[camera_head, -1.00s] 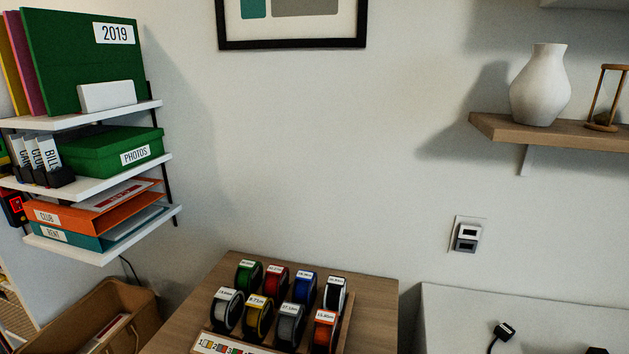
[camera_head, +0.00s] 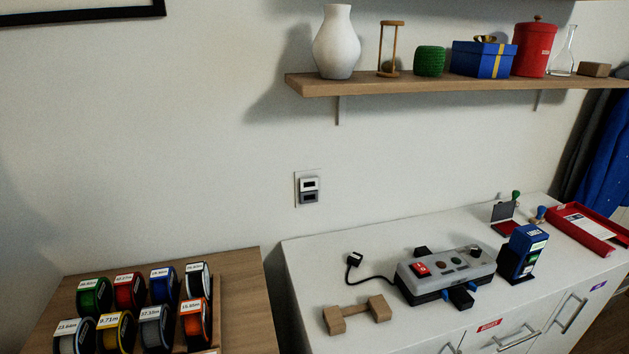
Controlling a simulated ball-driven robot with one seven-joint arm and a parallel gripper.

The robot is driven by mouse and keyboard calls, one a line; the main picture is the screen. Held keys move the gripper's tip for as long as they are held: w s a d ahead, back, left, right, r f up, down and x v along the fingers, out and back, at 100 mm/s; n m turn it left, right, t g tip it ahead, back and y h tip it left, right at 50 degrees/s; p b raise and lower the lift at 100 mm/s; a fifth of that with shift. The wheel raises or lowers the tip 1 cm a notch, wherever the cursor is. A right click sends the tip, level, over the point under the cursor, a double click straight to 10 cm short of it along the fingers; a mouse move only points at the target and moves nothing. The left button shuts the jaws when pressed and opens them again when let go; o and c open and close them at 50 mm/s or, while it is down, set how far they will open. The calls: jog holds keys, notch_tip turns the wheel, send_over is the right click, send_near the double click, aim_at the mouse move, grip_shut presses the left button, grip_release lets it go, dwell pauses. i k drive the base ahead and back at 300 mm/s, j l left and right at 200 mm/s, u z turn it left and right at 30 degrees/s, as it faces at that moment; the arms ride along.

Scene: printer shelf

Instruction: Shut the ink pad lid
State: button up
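The ink pad (camera_head: 507,229) is a small red pad on the white cabinet top, toward the back right. Its dark grey lid (camera_head: 503,211) stands raised at the back of the pad, so the pad is open. A stamp with a green handle (camera_head: 516,196) is just behind the lid. A stamp with a blue knob (camera_head: 540,213) stands right of the pad. The blue box in front partly crowds the pad's near side. My gripper is not in view.
A blue labelled box (camera_head: 523,252) stands in front of the pad, and a red tray (camera_head: 586,229) lies to its right. A grey power box (camera_head: 445,273), a black plug (camera_head: 354,260) and a wooden block piece (camera_head: 356,314) are further left. A wooden shelf (camera_head: 420,82) hangs above.

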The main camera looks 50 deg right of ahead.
aim_at(501, 210)
jog(key=z, duration=2.05)
